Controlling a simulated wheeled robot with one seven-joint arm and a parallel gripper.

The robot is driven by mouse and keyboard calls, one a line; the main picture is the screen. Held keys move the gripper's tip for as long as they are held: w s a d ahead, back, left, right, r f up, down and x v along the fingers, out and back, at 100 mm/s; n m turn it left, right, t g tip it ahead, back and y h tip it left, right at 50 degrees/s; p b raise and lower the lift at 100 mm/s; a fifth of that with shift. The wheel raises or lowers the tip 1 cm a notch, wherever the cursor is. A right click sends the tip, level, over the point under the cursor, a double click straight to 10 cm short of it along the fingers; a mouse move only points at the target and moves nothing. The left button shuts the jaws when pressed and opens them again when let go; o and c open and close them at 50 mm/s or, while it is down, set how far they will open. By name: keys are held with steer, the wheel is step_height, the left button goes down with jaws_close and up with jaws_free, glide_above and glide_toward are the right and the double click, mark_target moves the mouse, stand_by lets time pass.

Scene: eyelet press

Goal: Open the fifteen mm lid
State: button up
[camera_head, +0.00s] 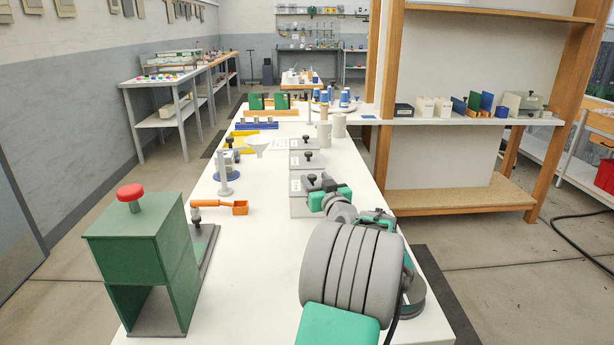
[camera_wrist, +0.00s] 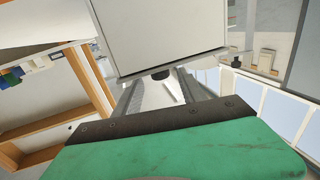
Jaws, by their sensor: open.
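Several grey boxes with black-knobbed lids stand in a row on the white table. The nearest box (camera_head: 302,205) has its lid on, with a black knob (camera_head: 311,179) on top. The middle box (camera_head: 304,170) and the far box (camera_head: 303,146) also look closed. Their labels are too small to read, so I cannot tell which is fifteen mm. My gripper (camera_head: 322,186) is open at the nearest box's knob. In the wrist view, a box (camera_wrist: 162,35) fills the upper middle, and its black knob (camera_wrist: 161,75) shows between my fingers; contact cannot be told.
A green press (camera_head: 140,260) with a red button stands at the front left. The table's middle strip is clear.

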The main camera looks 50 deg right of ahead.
steer(key=x, duration=0.6)
steer(key=shift+w, duration=0.15)
steer(key=shift+c, duration=0.5)
jaws_close()
stand_by(0.6)
